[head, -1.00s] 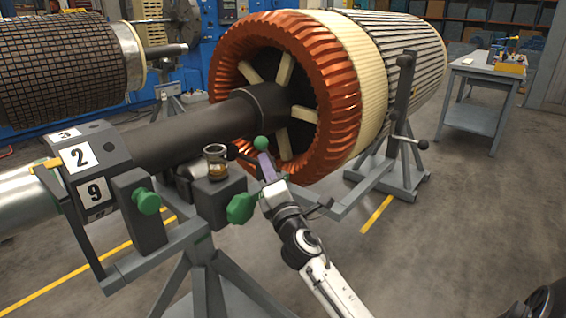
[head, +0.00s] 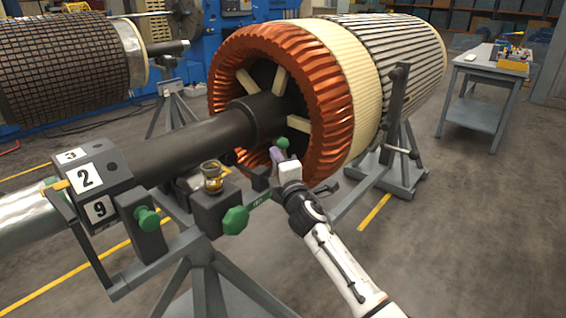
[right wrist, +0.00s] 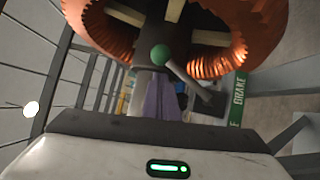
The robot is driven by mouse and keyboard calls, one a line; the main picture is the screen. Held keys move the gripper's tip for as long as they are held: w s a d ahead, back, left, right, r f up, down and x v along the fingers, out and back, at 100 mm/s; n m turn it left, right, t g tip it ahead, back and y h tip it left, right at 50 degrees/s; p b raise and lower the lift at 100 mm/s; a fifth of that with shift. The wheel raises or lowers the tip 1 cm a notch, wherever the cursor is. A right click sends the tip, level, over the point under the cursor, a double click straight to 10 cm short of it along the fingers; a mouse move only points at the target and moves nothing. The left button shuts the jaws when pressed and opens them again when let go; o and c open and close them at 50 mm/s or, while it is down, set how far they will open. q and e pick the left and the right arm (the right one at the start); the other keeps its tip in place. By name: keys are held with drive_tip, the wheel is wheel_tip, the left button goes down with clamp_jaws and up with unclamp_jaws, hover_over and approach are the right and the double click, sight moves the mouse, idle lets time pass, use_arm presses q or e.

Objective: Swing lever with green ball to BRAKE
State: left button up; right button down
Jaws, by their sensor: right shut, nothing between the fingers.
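The lever's green ball (head: 283,142) stands just beyond the tips of my right gripper (head: 277,155), beside the rotor shaft. In the right wrist view the ball (right wrist: 161,55) sits ahead of the purple fingers (right wrist: 160,98). Its grey rod runs down to the right, towards a green plate with white lettering that seems to read BRAKE (right wrist: 238,98). The fingers are shut with nothing between them. I cannot tell whether they touch the ball or rod. In the head view the plate (head: 258,201) is small, and my gripper partly hides the lever. My left gripper is out of view.
A glass oiler cup (head: 212,177) stands on the grey block left of the lever. Green knobs (head: 236,219) (head: 147,218) stick out from the stand. The copper-wound rotor (head: 340,92) is close behind the gripper.

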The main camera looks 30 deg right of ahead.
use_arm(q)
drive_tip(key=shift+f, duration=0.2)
use_arm(e)
drive_tip(key=shift+w+d+f, duration=0.1)
drive_tip(key=shift+w+d, duration=0.1)
drive_tip(key=shift+d, duration=0.3)
drive_tip(key=shift+w+d+f, duration=0.1)
drive_tip(key=shift+w+d, duration=0.05)
drive_tip(key=shift+d, duration=0.35)
drive_tip(key=shift+d, duration=0.1)
